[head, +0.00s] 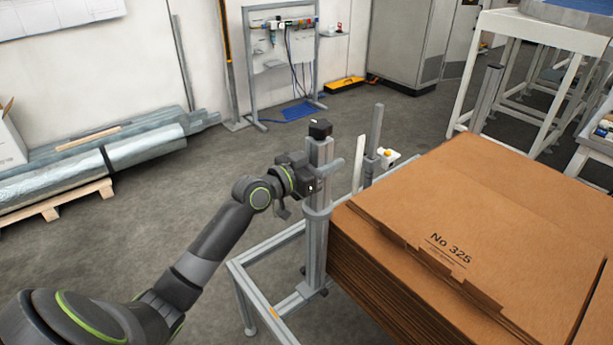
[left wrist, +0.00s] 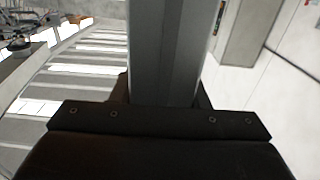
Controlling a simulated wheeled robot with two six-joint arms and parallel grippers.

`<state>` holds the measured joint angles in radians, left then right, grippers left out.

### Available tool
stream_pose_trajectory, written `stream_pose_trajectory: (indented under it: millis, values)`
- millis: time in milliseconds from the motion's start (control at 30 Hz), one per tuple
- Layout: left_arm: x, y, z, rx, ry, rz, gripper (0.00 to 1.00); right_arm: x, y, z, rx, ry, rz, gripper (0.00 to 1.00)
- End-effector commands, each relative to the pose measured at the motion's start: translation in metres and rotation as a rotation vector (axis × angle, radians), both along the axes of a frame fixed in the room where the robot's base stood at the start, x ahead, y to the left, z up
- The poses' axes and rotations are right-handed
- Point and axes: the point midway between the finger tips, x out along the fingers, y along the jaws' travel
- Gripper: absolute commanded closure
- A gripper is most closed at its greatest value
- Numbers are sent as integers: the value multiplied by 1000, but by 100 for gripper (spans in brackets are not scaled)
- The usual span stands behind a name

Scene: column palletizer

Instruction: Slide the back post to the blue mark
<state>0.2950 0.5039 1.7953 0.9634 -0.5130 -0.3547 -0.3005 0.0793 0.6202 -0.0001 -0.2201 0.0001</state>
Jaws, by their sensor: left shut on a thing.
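A grey upright metal post (head: 317,240) with a black cap stands on the frame beside the cardboard stack. My left gripper (head: 306,181) is at its upper part, shut on it. In the left wrist view the grey post (left wrist: 168,50) rises from between the dark jaws of the left gripper (left wrist: 165,103). Whether this is the post the task calls back, I cannot tell from the pictures. I make out no blue mark on the frame; an orange mark (head: 273,312) shows on its low rail. My right gripper is not in view.
A tall stack of flat brown cardboard (head: 480,215) stands close right of the post. Other grey posts (head: 374,140) stand behind it. Wrapped profiles on a pallet (head: 50,210) are at the left. Open floor lies between.

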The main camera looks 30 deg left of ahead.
Motion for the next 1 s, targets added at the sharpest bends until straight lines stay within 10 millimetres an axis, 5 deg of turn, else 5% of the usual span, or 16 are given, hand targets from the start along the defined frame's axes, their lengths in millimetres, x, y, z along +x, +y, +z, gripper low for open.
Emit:
stream_pose_trajectory:
  millis: [200, 533, 567, 600, 700, 1000]
  values:
    - [21, -9, 0, 1, -3, 0, 100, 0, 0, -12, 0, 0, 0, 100]
    - [22, -9, 2, 1, -4, 1, 100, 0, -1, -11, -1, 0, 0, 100]
    - [22, -9, 3, 1, -4, 1, 57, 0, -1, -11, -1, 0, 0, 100]
    - [22, -9, 3, 1, -4, 1, 51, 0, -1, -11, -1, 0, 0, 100]
    - [22, -9, 2, 0, -2, 0, 38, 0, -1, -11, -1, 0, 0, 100]
    - [21, -9, 1, 1, 0, 0, 37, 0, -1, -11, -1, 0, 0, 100]
